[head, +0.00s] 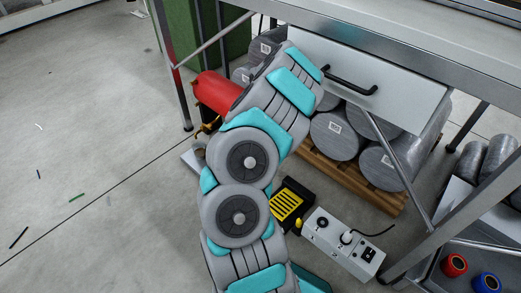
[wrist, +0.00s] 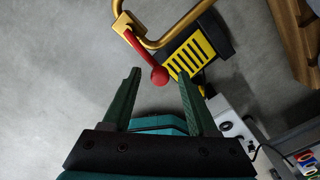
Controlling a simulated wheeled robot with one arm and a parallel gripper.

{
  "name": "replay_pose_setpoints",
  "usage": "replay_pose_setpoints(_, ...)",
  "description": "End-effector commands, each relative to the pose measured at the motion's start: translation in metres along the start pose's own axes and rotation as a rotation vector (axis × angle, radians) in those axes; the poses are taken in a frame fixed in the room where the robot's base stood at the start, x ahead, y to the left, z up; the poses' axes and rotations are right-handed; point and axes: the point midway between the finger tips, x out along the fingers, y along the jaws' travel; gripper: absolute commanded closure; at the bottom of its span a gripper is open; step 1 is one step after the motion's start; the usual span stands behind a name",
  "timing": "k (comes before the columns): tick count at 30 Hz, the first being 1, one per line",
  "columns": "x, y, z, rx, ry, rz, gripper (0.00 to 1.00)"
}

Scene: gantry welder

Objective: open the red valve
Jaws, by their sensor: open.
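In the wrist view, the red valve (wrist: 146,55) is a slim red lever with a round ball at its end, joined to a brass-coloured pipe (wrist: 186,24). My gripper (wrist: 159,73) is open, with dark green fingers pointing towards the lever. The ball appears between the two fingertips in the picture, with a gap on each side. I cannot tell whether it lies at the depth of the fingertips. In the head view, my arm covers the lever and my gripper; a bit of brass-coloured metal (head: 208,127) shows left of the arm.
A black-and-yellow unit (head: 287,204) and a grey box with a socket (head: 343,244) lie on the floor to the right. A white drawer (head: 380,75) and grey rolls on a pallet (head: 360,181) are behind. Floor at left is mostly clear.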

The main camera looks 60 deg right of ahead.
Motion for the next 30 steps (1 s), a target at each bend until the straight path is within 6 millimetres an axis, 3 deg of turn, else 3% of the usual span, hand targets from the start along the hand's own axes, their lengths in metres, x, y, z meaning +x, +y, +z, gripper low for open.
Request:
replay_pose_setpoints(8, -0.008, 0.000, 0.001, 0.000, -0.001, 0.001, 0.41)
replay_pose_setpoints(22, -0.072, 0.000, 0.001, -0.001, -0.004, 0.001, 0.41)
replay_pose_setpoints(30, -0.078, 0.000, -0.001, -0.001, 0.002, 0.000, 0.41)
